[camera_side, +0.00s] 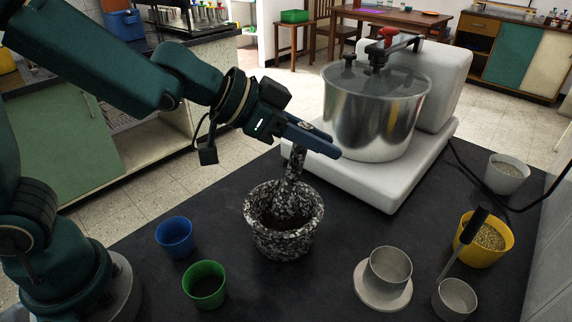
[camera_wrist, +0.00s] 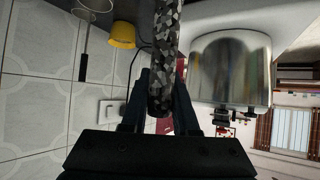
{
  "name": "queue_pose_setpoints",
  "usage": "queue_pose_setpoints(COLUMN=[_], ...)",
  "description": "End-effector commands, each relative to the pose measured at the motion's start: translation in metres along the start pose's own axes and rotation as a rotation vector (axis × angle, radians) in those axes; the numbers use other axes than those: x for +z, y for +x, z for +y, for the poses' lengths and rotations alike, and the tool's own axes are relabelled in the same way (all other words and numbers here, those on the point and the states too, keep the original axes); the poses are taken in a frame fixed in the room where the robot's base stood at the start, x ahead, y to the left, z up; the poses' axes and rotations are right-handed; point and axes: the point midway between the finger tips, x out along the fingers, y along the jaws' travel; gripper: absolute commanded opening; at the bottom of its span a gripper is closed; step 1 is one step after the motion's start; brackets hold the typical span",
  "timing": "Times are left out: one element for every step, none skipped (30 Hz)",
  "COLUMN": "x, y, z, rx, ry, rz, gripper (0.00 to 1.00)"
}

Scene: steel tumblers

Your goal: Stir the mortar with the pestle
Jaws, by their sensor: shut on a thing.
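The speckled black-and-white mortar (camera_side: 284,240) stands on the dark table in the side view. The matching speckled pestle (camera_side: 293,168) stands in it, nearly upright and leaning a little, with its lower end inside the bowl. My gripper (camera_side: 318,142) is shut on the upper part of the pestle, above the mortar's rim. In the wrist view the pestle (camera_wrist: 166,50) runs between the fingers of my gripper (camera_wrist: 162,90). The pestle's tip and the mortar's floor are hard to make out in the dark bowl.
A steel pot (camera_side: 375,110) on a white base stands behind the mortar. A blue cup (camera_side: 175,237) and a green cup (camera_side: 205,285) are at the left. A beige cup (camera_side: 389,268) on a saucer, a small cup (camera_side: 454,299) and a yellow pot (camera_side: 482,240) are at the right.

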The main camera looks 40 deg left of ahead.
Motion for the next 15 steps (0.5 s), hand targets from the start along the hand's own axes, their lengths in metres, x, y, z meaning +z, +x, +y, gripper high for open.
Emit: queue_pose_setpoints(x=[-0.0035, -0.0042, -0.0046, -0.0047, -0.0047, -0.0045, -0.0044, -0.0044, -0.0044, -0.0042, -0.0038, -0.0025, -0.0009, 0.0012, 0.0044], y=[-0.0020, -0.0025, -0.0029, -0.0029, -0.0029, -0.0028, -0.0028, -0.0027, -0.0027, -0.0026, -0.0023, -0.0014, -0.0003, 0.0011, 0.0034], z=[-0.0004, -0.0004, -0.0003, -0.0003, -0.0003, -0.0002, -0.0002, -0.0002, -0.0002, -0.0002, -0.0001, 0.0002, 0.0004, 0.0006, 0.0009], rx=[-0.002, -0.002, -0.002, -0.002, -0.002, -0.002, -0.002, -0.002, -0.002, -0.002, -0.001, 0.000, 0.002, 0.003, 0.005], ry=[0.000, 0.001, 0.000, -0.001, -0.001, -0.001, -0.001, -0.001, -0.001, -0.001, -0.001, 0.000, 0.000, -0.002, -0.003], rz=[0.005, 0.005, 0.004, 0.004, 0.003, 0.003, 0.003, 0.003, 0.003, 0.003, 0.002, 0.001, 0.000, -0.001, -0.003], gripper=[0.00, 0.00, 0.00, 0.00, 0.00, 0.00, 0.00, 0.00, 0.00, 0.00, 0.00, 0.00, 0.00, 0.00, 0.00])
